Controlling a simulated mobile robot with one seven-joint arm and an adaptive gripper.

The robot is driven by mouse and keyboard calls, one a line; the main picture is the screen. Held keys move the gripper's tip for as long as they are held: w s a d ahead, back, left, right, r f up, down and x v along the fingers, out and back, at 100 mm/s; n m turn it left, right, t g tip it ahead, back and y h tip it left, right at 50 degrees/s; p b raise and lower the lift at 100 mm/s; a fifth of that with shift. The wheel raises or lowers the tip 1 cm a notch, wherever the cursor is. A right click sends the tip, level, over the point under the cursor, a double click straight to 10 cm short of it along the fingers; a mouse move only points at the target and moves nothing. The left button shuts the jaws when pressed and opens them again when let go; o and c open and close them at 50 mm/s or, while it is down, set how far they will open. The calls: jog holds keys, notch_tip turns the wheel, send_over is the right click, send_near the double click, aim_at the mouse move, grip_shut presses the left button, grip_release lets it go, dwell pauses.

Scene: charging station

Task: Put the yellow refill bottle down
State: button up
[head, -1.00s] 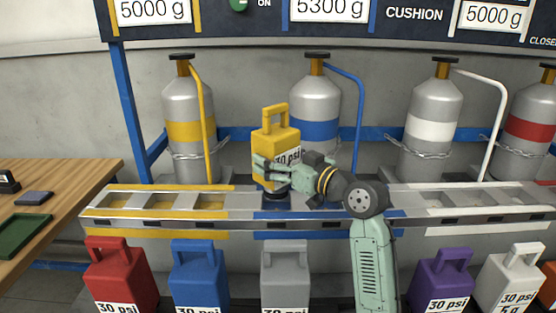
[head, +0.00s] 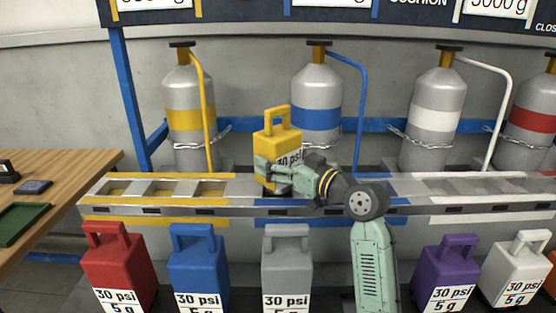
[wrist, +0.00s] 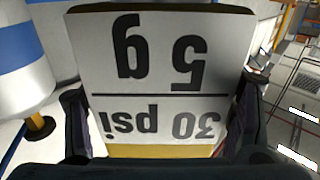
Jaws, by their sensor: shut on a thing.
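The yellow refill bottle (head: 277,131) has a loop handle on top and a white label reading "30 psi". It is upright over the blue-marked part of the rail (head: 290,219), in front of the blue-banded cylinder (head: 316,115). My gripper (head: 275,176) is shut on its lower part from the right. In the wrist view, the bottle's label (wrist: 155,75) shows upside down between the two fingers, reading "30 psi" and "5 g". The fingers hide the bottle's base in the head view, so I cannot tell whether it touches the rail.
Red (head: 118,268), blue (head: 199,265), grey (head: 287,265), purple (head: 443,270) and white (head: 515,267) bottles stand in front of the rail. Tall chained cylinders stand behind it. The yellow-marked rail section (head: 160,187) at left is empty. A wooden table (head: 75,175) is at far left.

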jog(key=o, duration=1.9)
jog(key=shift+f, duration=0.55)
jog(key=shift+o, duration=0.2)
jog(key=shift+d+r+p, duration=0.1)
jog(key=shift+r+p, duration=0.6)
jog(key=shift+p, duration=0.05)
jog(key=b+v, duration=0.3)
jog(key=v, duration=0.8)
jog(key=shift+s+d+r, duration=0.2)
jog(key=shift+s+d, duration=0.05)
jog(key=shift+s, duration=0.05)
